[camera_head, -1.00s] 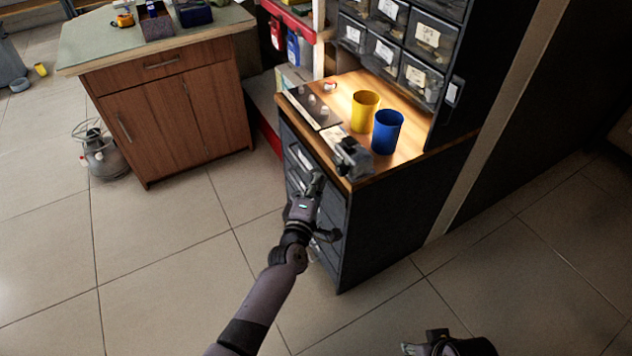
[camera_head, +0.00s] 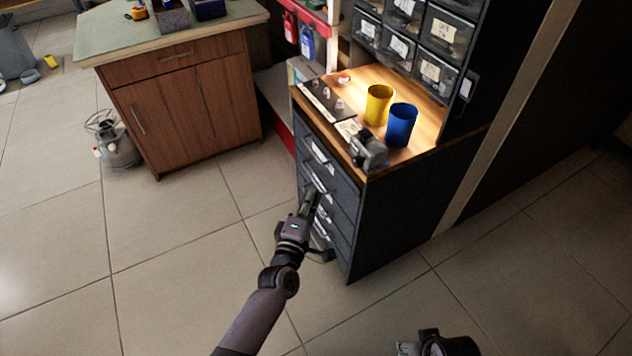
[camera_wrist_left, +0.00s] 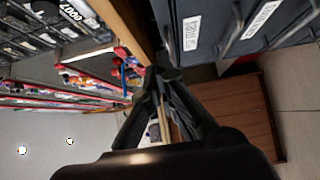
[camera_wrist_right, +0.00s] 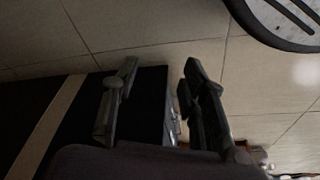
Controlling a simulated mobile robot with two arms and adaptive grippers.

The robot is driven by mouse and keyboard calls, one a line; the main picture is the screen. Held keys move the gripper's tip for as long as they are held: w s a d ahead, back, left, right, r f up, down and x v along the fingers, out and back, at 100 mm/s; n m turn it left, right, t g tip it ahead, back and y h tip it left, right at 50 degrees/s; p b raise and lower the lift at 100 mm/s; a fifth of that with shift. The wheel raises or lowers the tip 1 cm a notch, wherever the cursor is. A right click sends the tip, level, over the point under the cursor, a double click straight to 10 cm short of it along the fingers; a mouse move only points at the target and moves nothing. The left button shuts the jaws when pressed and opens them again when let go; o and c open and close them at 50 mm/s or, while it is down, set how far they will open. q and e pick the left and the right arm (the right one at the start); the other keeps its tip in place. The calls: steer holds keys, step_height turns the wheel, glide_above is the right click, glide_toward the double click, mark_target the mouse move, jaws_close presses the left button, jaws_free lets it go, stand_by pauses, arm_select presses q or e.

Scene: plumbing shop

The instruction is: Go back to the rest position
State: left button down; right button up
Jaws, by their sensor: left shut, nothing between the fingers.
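My left gripper (camera_head: 311,194) is in front of the dark drawer unit (camera_head: 335,190), below its wooden top, with its fingers together and empty. Whether it touches the drawer fronts I cannot tell. In the left wrist view its closed fingers (camera_wrist_left: 158,76) point past the labelled drawers. My right gripper shows only partly at the bottom edge of the head view (camera_head: 430,346). In the right wrist view its fingers (camera_wrist_right: 160,75) are spread apart with nothing between them.
On the worktop (camera_head: 350,90) stand a yellow cup (camera_head: 378,105), a blue cup (camera_head: 401,126) and a grey vise-like tool (camera_head: 368,152). A wooden cabinet (camera_head: 190,110) stands left, with a grey canister (camera_head: 116,150) beside it. The tiled floor (camera_head: 190,260) is clear in front.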

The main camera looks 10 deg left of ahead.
arm_select(q)
steer(key=shift+s+a, duration=0.2)
steer(key=shift+s, duration=0.75)
steer(key=shift+s+a, duration=0.2)
steer(key=shift+s, duration=0.75)
arm_select(e)
steer(key=shift+f, duration=0.95)
